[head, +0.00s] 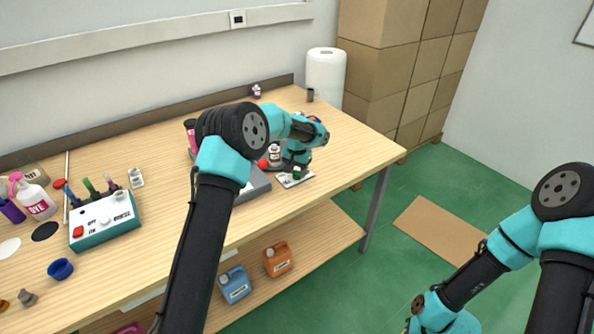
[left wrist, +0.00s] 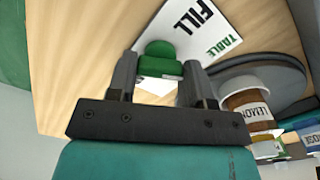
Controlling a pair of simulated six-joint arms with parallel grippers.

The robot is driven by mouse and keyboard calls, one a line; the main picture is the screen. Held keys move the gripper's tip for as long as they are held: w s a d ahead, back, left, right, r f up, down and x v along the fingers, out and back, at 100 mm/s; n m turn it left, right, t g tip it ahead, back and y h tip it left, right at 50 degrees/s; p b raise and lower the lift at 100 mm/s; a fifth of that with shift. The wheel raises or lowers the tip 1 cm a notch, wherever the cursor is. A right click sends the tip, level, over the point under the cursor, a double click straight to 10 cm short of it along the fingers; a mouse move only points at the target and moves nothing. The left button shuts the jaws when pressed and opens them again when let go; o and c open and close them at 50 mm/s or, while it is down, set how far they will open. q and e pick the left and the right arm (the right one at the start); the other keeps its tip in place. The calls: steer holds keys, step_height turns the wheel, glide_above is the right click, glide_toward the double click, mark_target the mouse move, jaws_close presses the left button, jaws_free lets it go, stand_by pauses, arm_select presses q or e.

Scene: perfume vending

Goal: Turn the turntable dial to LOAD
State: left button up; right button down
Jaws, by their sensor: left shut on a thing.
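The green dial (left wrist: 161,52) sits on a white plate (left wrist: 196,24) marked FILL and TABLE in the left wrist view. The plate also shows at the front edge of the table in the head view (head: 287,183). My left gripper (left wrist: 159,65) is shut on the dial, one finger on each side. The word LOAD and the dial's pointer cannot be made out. Beside the plate is the grey turntable (left wrist: 235,72), with a brown jar (left wrist: 248,106) with a white lid on it. My right arm is at the lower right of the head view, its fingers out of sight.
A control box (head: 105,222) with a red button and a white knob stands on the left of the table. A pink-and-white DYE bottle (head: 38,201) and a blue cup (head: 60,269) are near it. A paper roll (head: 325,75) stands at the back. Jugs (head: 278,258) sit on the lower shelf.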

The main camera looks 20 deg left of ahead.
mark_target(297, 171)
arm_select(q)
steer(key=m, duration=0.5)
steer(key=shift+m, duration=0.3)
stand_by(0.4)
steer(key=o, duration=0.9)
steer(key=shift+r, duration=0.1)
step_height(297, 171, up, 17)
steer(key=shift+r, duration=0.1)
